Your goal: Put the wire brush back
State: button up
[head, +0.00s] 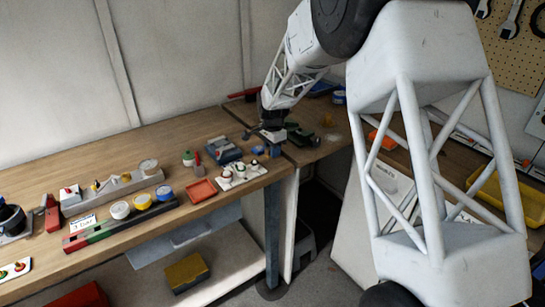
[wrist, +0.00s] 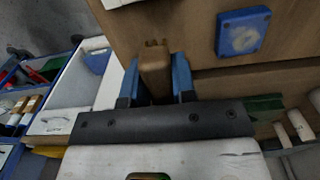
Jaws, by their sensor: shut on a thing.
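My gripper (wrist: 155,75) shows in the wrist view with its two blue fingers shut on a brown, wood-coloured block-like piece, which looks like the handle of the wire brush (wrist: 154,66). The rest of the brush is hidden, so its bristles cannot be seen. In the head view my gripper (head: 272,138) hangs over the workbench (head: 130,158) near its corner, and the brush is too small to make out there.
In the head view, a blue-grey device (head: 223,150), a white holder (head: 240,178) with several round pieces and an orange-red tray (head: 202,191) lie left of the gripper. A yellow bin (head: 495,195) is at right. The wrist view shows a blue square piece (wrist: 243,32) close by.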

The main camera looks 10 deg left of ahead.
jog(key=shift+f, duration=1.4)
jog(key=shift+f, duration=0.15)
jog(key=o, duration=0.9)
jog(key=shift+r, duration=0.2)
notch_tip(320, 180, up, 12)
